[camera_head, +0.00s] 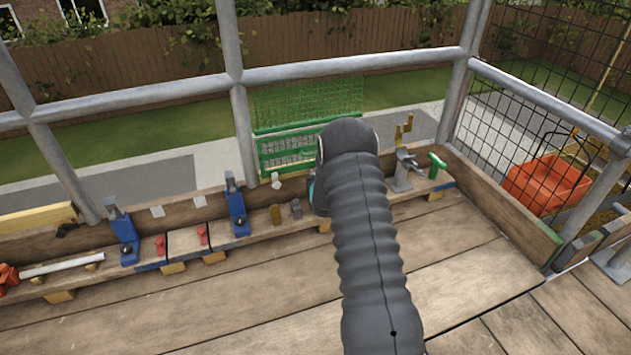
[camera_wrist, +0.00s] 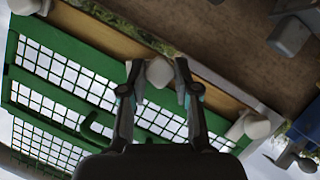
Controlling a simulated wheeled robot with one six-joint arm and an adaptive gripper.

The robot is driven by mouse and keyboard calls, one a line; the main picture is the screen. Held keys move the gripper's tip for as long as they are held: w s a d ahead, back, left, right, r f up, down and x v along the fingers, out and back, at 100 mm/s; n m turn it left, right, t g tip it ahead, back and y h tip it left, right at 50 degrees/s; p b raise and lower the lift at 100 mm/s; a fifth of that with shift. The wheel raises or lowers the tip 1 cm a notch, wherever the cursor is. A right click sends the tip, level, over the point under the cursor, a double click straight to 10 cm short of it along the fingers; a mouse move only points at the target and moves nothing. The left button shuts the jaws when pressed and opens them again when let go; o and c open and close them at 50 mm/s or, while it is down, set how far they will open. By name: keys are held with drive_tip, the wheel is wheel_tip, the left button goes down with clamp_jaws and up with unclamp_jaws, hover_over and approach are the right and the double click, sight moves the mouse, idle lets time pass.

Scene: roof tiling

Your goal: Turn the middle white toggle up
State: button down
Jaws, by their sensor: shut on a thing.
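The middle white toggle (camera_wrist: 159,72) is a rounded white knob between the two fingertips of my gripper (camera_wrist: 157,80) in the wrist view. My gripper is shut on it, with one finger on each side. Another white toggle (camera_wrist: 254,124) is at the right, and a third pale knob (camera_wrist: 25,6) is cut off at the top left. In the head view a white toggle (camera_head: 276,180) shows left of my arm on the low wooden board. My arm hides my gripper and the middle toggle there.
A green frame with a wire grid (camera_wrist: 70,75) lies close to my fingers; it also shows behind the board (camera_head: 290,148). Blue clamps (camera_head: 237,208) and red pieces (camera_head: 160,245) stand to the left. A grey vise (camera_head: 402,172) is to the right. The plank floor is clear.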

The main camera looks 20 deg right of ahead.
drive_tip(key=n+t+h, duration=0.1)
drive_tip(key=n+h, duration=0.1)
drive_tip(key=n, duration=0.2)
drive_tip(key=shift+a+f, duration=0.15)
drive_tip(key=n+t+h, duration=0.1)
drive_tip(key=n, duration=0.1)
drive_tip(key=n+h, duration=0.1)
drive_tip(key=n, duration=0.2)
drive_tip(key=shift+f+t, duration=0.1)
drive_tip(key=shift+t, duration=0.3)
idle(0.4)
drive_tip(key=c, duration=0.9)
unclamp_jaws()
drive_tip(key=shift+o, duration=0.2)
drive_tip(key=shift+a, duration=0.1)
drive_tip(key=v, duration=1.2)
